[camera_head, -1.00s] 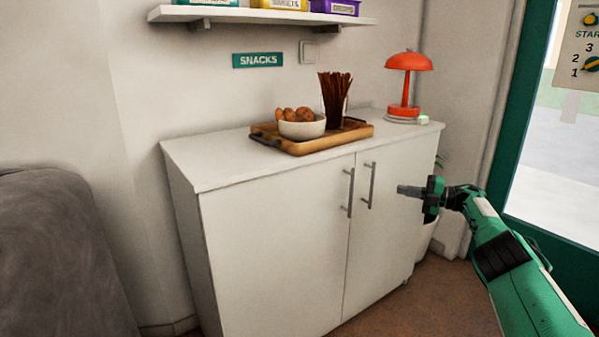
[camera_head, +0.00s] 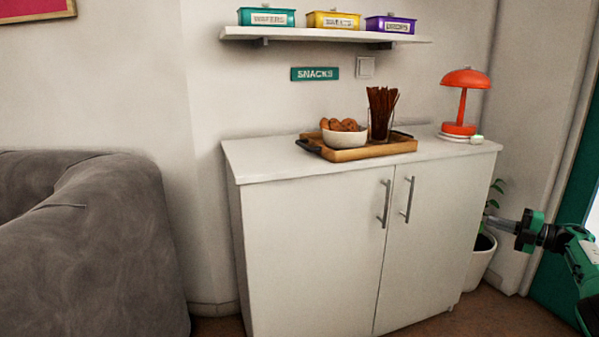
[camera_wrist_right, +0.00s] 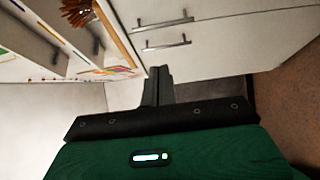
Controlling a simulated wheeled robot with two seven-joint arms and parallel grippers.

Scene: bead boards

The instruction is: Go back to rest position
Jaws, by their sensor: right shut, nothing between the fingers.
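My right gripper (camera_head: 497,224) is at the right of the head view, in front of the right end of the white cabinet (camera_head: 310,260). It is shut and holds nothing. In the right wrist view its fingers (camera_wrist_right: 158,72) are together, apart from the cabinet doors, with the two door handles (camera_wrist_right: 165,33) beyond. My left gripper does not show in any view.
On the cabinet stand a wooden tray (camera_head: 350,154) with a bowl (camera_head: 344,139) and a glass of sticks (camera_head: 381,125), and a red lamp (camera_head: 462,100). A potted plant (camera_head: 482,260) stands beside the cabinet. A grey sofa (camera_head: 100,250) is at left.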

